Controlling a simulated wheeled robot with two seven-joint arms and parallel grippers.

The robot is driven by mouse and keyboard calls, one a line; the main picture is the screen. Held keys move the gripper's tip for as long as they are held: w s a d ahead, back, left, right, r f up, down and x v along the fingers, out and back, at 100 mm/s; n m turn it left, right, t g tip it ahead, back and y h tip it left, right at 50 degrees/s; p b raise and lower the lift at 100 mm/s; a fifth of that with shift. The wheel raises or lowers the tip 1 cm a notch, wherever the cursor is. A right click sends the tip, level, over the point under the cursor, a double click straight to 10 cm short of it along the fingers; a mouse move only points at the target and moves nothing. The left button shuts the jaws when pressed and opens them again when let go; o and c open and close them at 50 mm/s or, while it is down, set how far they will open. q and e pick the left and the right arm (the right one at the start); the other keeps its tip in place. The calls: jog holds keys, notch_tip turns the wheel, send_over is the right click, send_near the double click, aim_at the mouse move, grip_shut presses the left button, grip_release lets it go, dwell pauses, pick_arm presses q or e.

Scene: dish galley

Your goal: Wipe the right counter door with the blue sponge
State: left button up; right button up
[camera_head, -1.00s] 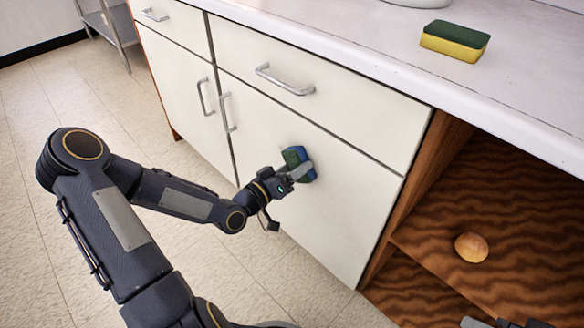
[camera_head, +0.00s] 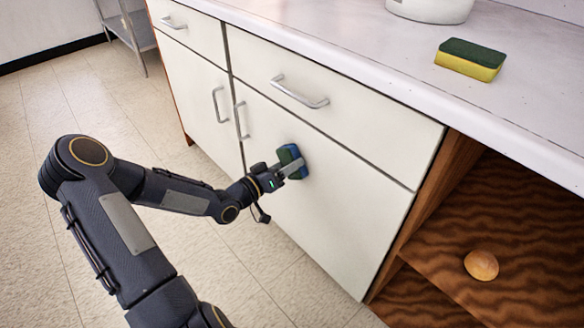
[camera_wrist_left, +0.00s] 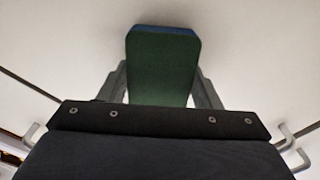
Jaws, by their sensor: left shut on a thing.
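The blue sponge (camera_head: 290,158), with a dark green side, is held in my left gripper (camera_head: 289,168) against the right counter door (camera_head: 335,215), in the upper left part of that door. In the left wrist view the sponge (camera_wrist_left: 162,68) shows its green face between the two fingers, with a thin blue edge at the far end towards the white door (camera_wrist_left: 245,55). It appears to touch the door. The left gripper is shut on it. My right gripper is not in view.
A green and yellow sponge (camera_head: 470,58) lies on the white countertop (camera_head: 350,35), near a white container (camera_head: 430,8). A drawer handle (camera_head: 299,92) and door handle (camera_head: 241,119) stick out nearby. A round bun-like thing (camera_head: 481,265) sits on the open wooden shelf (camera_head: 440,240).

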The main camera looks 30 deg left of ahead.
aim_at(280, 159)
pick_arm(q)
jog(key=shift+w+a, duration=0.4)
jog(key=shift+a, duration=0.35)
jog(key=shift+w+a, duration=0.35)
jog(key=shift+a, duration=0.4)
jog(key=shift+p+v, duration=1.05)
jog(key=shift+v, duration=1.9)
jog(key=shift+s, duration=0.1)
jog(key=v, duration=0.3)
jog(key=shift+p, duration=0.4)
